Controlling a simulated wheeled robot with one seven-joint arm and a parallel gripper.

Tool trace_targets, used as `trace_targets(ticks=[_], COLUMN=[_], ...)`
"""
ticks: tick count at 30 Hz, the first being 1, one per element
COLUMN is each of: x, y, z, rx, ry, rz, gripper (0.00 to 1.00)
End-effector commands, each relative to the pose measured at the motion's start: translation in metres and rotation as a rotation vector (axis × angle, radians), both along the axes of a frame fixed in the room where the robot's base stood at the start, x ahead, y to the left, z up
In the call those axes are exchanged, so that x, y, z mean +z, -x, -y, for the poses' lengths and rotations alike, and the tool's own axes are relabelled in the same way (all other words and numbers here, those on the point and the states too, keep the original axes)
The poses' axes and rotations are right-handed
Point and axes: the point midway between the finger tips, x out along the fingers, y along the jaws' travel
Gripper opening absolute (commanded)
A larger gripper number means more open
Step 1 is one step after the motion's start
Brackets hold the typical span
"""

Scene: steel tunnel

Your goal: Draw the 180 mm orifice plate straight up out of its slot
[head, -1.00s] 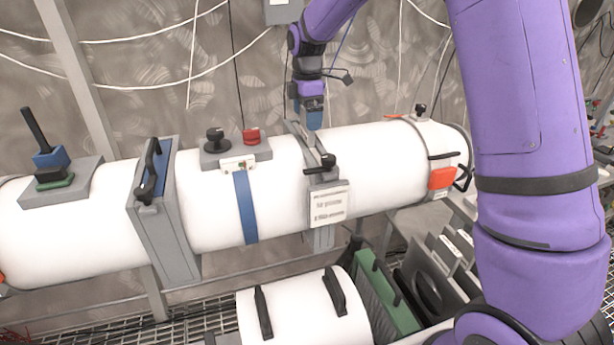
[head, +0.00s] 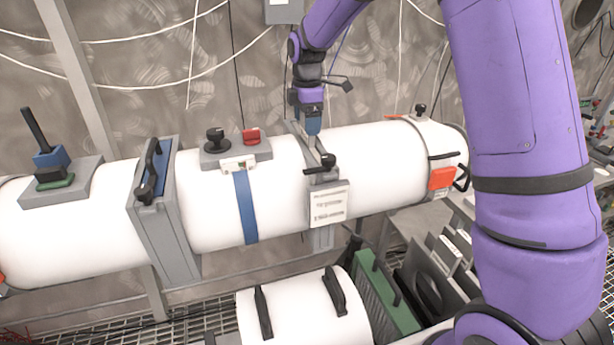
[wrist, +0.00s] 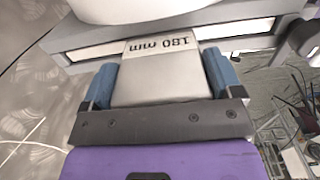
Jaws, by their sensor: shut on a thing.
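The orifice plate's flat grey tab, marked "180 mm", sits between my blue fingertips in the wrist view (wrist: 158,72). My gripper (head: 312,124) is shut on this tab, and the gripper also shows in the wrist view (wrist: 165,85). It points down at the grey slot housing (head: 324,178) on the white tunnel tube (head: 380,150). The plate's lower part is hidden in the housing and tube. A black-handled clamp (head: 322,165) lies across the front of the housing.
A white label (head: 328,204) hangs in front of the housing. To the left stand a grey block with black and red knobs (head: 235,148) and a framed blue slide gate (head: 155,180). A rack with a green plate (head: 385,290) and dark plates is below. Open air lies above the tube.

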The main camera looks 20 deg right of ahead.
Motion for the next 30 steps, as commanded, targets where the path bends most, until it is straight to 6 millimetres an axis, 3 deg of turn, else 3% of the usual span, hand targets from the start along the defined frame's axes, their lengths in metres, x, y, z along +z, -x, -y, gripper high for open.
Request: trace_targets(ticks=[8,30], x=[0.005,0.047], y=[-0.001,0.000], z=[0.000,0.000], rx=[0.000,0.000], ry=[0.000,-0.001], rz=[0.003,0.003], gripper=[0.57,0.57])
